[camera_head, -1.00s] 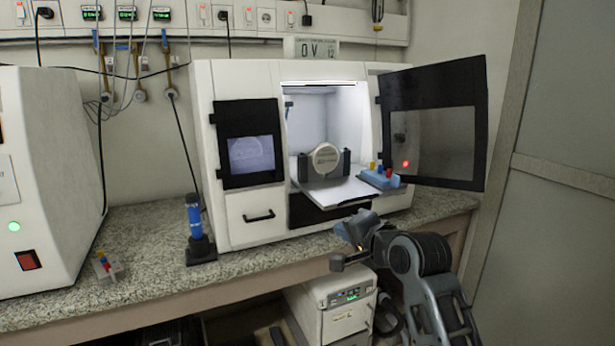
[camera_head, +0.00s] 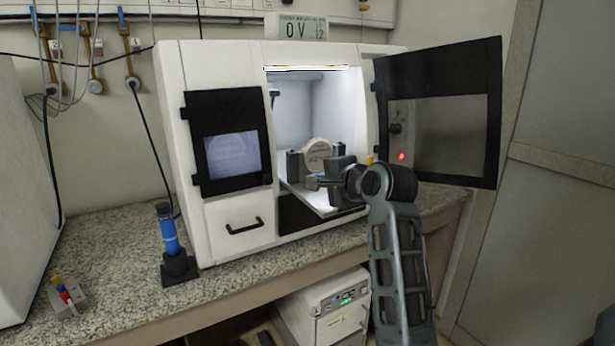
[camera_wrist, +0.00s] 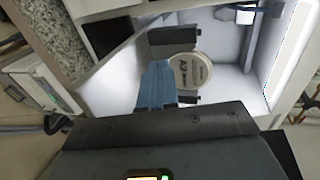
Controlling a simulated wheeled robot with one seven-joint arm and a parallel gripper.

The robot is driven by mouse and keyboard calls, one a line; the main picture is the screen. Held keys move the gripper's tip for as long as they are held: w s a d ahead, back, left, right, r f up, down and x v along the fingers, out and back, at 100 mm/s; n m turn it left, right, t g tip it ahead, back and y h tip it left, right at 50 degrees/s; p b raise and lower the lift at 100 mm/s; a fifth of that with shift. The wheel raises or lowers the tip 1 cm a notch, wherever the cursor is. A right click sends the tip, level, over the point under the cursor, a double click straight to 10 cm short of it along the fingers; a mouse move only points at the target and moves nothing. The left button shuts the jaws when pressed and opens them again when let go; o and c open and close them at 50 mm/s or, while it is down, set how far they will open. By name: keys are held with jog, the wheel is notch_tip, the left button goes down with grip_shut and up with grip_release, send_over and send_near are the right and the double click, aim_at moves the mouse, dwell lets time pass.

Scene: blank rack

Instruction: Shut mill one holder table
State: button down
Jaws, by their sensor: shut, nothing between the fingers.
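The mill (camera_head: 218,70) is a white machine on the counter with its dark door (camera_head: 440,120) swung open to the right. Its holder table (camera_head: 308,196) is a white plate that sticks out of the lit chamber. A round cream blank (camera_head: 318,157) stands on it between dark holder posts; the blank also shows in the wrist view (camera_wrist: 190,76). My gripper (camera_head: 318,182) is shut and empty, in front of the holder table and partly covering it. In the wrist view its blue-grey fingers (camera_wrist: 155,88) point towards the holder; contact with the table cannot be told.
A blue cylinder on a dark stand (camera_head: 168,238) is left of the mill. A small tray with coloured pieces (camera_head: 68,298) lies at the counter's front left. A white unit (camera_head: 325,308) stands below the counter. The open door bounds the right side.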

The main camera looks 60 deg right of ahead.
send_near(285, 176)
jog(key=shift+s+d+r, duration=0.1)
jog(key=shift+s+r, duration=0.05)
dwell(0.5)
jog(key=w+d, duration=0.1)
jog(key=w, duration=0.1)
jog(key=w+d, duration=0.2)
jog(key=w, duration=0.1)
jog(key=w+d, duration=0.2)
jog(key=w, duration=0.1)
jog(key=shift+w, duration=0.15)
